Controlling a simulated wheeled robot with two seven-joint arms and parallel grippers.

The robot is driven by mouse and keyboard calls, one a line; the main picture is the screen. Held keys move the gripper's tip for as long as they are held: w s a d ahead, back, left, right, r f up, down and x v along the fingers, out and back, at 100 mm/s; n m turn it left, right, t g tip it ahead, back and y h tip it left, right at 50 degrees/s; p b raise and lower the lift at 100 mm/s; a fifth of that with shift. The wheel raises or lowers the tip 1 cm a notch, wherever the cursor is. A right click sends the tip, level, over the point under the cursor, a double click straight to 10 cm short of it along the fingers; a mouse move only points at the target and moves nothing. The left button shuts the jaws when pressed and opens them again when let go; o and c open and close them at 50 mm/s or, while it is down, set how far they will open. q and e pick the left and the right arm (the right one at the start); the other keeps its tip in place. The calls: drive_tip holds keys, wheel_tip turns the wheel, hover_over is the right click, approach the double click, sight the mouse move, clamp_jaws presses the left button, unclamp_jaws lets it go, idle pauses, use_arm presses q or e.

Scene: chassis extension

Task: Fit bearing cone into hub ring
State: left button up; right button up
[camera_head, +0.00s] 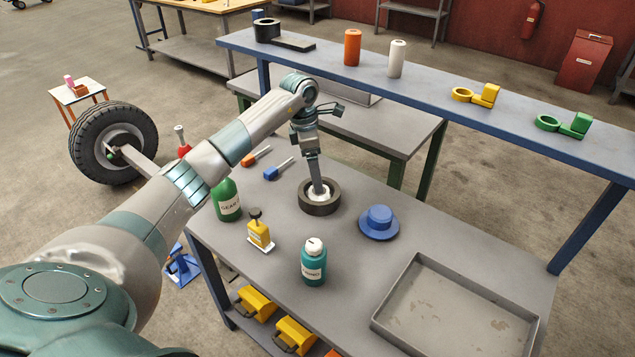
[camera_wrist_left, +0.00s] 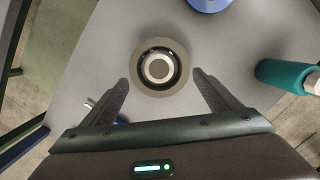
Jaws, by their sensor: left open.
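The hub ring (camera_head: 319,208) is a thick dark ring lying flat on the grey workbench. It also shows in the left wrist view (camera_wrist_left: 160,89). The bearing cone (camera_wrist_left: 158,67) shows as a pale ring with a dark band around it, inside the hub ring's opening. In the head view its pale top is partly hidden by the gripper; I cannot tell how deep it sits. My left gripper (camera_head: 318,187) points down over the ring. In the wrist view its fingers are open, one on each side of the ring, with nothing between them held. My right gripper is not in view.
A blue flanged part (camera_head: 379,221) stands right of the ring. A teal bottle (camera_head: 313,263), a yellow container (camera_head: 259,233) and a green bottle (camera_head: 227,200) stand nearby. A shallow grey tray (camera_head: 458,303) lies front right. A raised blue-edged shelf (camera_head: 430,88) runs behind the bench.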

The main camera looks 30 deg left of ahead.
use_arm(q)
wheel_tip(320, 180, up, 3)
drive_tip(key=shift+a+f+b, duration=0.15)
drive_tip(key=shift+b, duration=0.2)
drive_tip(key=shift+s, duration=0.1)
drive_tip(key=shift+f, duration=0.1)
idle(0.7)
